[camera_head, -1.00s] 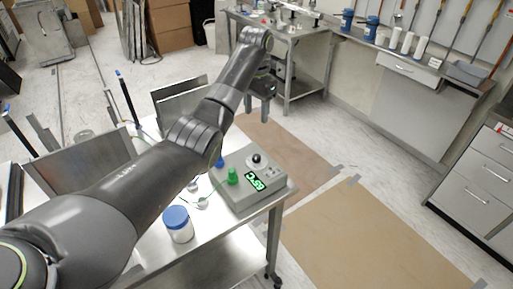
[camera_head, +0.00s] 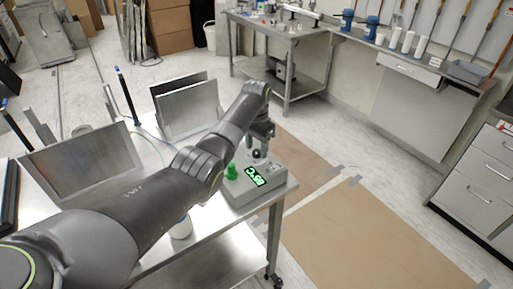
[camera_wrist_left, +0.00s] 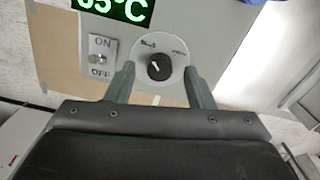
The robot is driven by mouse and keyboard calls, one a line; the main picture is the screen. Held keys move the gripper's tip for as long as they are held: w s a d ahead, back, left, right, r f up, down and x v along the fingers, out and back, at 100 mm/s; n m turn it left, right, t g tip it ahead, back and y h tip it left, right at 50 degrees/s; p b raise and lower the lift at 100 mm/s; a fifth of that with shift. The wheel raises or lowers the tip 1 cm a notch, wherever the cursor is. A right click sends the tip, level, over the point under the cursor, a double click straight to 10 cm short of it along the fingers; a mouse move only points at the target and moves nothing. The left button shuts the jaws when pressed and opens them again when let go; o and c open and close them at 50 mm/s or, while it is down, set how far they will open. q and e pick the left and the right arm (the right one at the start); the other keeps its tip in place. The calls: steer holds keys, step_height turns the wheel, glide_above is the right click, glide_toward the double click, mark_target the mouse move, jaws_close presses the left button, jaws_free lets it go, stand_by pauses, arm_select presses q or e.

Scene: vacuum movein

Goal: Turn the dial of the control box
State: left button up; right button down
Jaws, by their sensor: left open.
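The grey control box (camera_head: 275,185) sits at the right corner of the metal table. Its green lit display (camera_head: 254,176) shows in the head view, and its lower part shows in the left wrist view (camera_wrist_left: 126,9), reading in °C. The dial (camera_wrist_left: 159,66) is a black knob with a white pointer mark on a round pale plate. My left gripper (camera_wrist_left: 159,70) is open, with one finger on either side of the dial; I cannot tell whether they touch it. In the head view my left gripper (camera_head: 259,145) is above the box, partly hiding the dial. My right gripper is not in view.
An ON/OFF toggle switch (camera_wrist_left: 99,60) is left of the dial. A white jar (camera_head: 181,228) is partly hidden by my arm. Metal plates (camera_head: 187,106) stand on the table. Floor right of the table is clear.

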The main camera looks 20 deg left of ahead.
arm_select(q)
steer(key=shift+f, duration=0.65)
steer(key=c, duration=1)
